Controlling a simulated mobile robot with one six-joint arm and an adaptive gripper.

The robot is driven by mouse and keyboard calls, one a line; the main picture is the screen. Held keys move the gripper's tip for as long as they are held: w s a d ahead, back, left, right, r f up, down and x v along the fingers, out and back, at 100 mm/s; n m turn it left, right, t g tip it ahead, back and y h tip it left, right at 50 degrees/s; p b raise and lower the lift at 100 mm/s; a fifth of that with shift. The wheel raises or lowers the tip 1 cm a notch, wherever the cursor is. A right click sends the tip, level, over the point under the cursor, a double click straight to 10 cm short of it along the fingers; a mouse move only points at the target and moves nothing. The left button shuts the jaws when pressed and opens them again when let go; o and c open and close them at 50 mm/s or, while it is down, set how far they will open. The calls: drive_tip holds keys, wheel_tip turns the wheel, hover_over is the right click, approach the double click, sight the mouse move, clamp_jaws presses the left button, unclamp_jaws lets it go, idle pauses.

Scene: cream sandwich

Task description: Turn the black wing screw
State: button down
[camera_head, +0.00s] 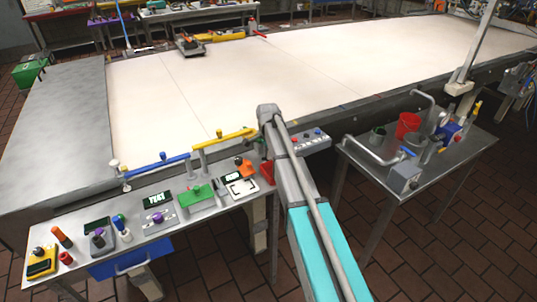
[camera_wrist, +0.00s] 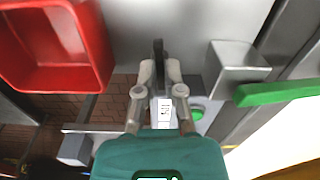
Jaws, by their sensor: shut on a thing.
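The black wing screw (camera_wrist: 158,47) shows in the wrist view as a narrow dark upright piece against a grey surface. My gripper (camera_wrist: 159,70) has its two fingertips closed around the near part of the screw, one on each side. The fingers cover that part of it. In the head view my arm runs up the middle, and I cannot make out the gripper or the screw there.
In the wrist view a red bin (camera_wrist: 58,45) is at upper left, and a grey block (camera_wrist: 237,62) with a green bar (camera_wrist: 280,92) is at right. A side table (camera_head: 440,165) with a red bucket (camera_head: 407,126) stands right of my arm in the head view.

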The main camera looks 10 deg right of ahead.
drive_tip(key=shift+m, duration=0.4)
drive_tip(key=c, duration=0.8)
unclamp_jaws()
drive_tip(key=shift+a, duration=0.1)
drive_tip(key=shift+o, duration=0.2)
drive_tip(key=shift+n, duration=0.6)
